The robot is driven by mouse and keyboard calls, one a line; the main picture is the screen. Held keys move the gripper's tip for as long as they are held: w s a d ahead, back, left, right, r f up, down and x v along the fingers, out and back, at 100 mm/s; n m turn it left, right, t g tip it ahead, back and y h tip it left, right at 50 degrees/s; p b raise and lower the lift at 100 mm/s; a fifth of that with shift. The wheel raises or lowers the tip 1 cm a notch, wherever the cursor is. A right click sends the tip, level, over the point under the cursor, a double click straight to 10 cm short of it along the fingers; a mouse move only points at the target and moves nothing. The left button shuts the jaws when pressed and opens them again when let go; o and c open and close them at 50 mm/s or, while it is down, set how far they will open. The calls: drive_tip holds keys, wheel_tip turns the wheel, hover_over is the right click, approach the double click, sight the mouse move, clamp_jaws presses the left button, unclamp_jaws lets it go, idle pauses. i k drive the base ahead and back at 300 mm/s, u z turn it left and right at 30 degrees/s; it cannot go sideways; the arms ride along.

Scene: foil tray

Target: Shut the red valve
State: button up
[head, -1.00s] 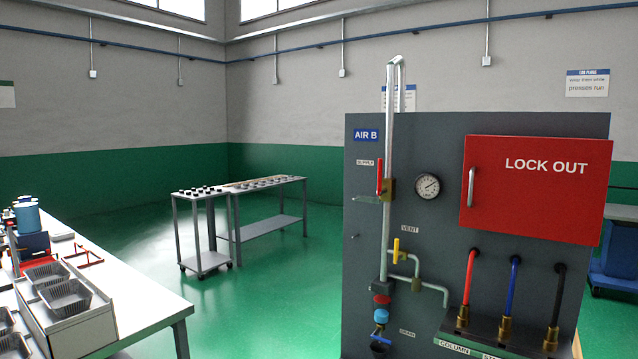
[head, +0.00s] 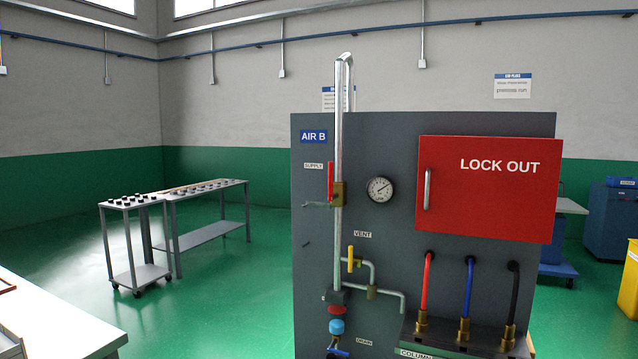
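The red valve handle (head: 331,181) is on the vertical supply pipe (head: 339,235) of the dark grey AIR B panel (head: 308,270), beside the SUPPLY label. The handle stands upright, in line with the pipe, with a brass valve body (head: 339,194) beside its lower end. A yellow vent handle (head: 350,259) sits lower, also upright. A round gauge (head: 380,189) is right of the red valve; its reading is too small to tell. My gripper is not in view.
A red LOCK OUT box (head: 487,188) with a handle fills the panel's upper right. Red, blue and black hoses rise from brass fittings on a ledge below. A grey trolley (head: 134,204) and bench (head: 197,184) stand left. A white table (head: 60,315) is front left; green floor lies between.

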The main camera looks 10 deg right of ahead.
sight(331, 197)
drive_tip(key=u, duration=0.05)
drive_tip(key=i, duration=1)
drive_tip(key=z, duration=0.1)
